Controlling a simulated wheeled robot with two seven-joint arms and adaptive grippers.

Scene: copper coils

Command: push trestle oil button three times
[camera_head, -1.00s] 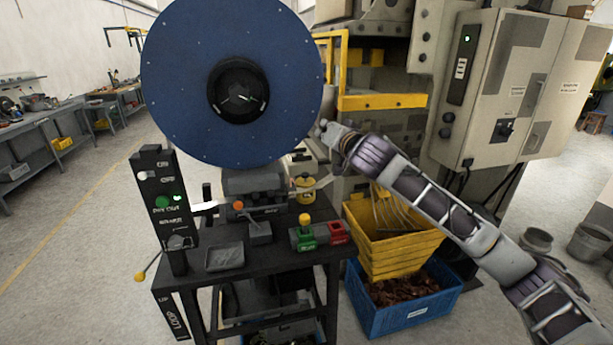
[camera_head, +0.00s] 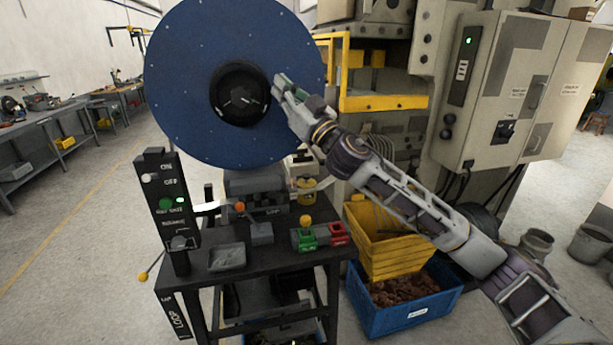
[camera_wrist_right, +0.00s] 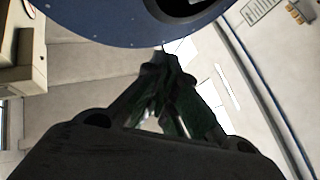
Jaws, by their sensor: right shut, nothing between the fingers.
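My right gripper (camera_head: 280,84) is shut and empty. In the head view it overlaps the right part of the large blue disc (camera_head: 200,60), high above the black trestle table (camera_head: 200,283); I cannot tell its distance from the disc. In the right wrist view the closed fingertips (camera_wrist_right: 164,62) point towards the disc's edge (camera_wrist_right: 90,28). On the table stand a green block with a yellow knob (camera_head: 305,221) and a red block (camera_head: 338,233). A black control post (camera_head: 160,205) has several buttons, one green. I cannot tell which is the oil button. My left gripper is not in view.
An orange-tipped lever (camera_head: 240,207) and a small grey tray (camera_head: 227,257) are on the table. A yellow crate (camera_head: 385,250) sits above a blue crate (camera_head: 405,318) of copper scraps at right. Large machinery and a grey cabinet (camera_head: 515,90) stand behind.

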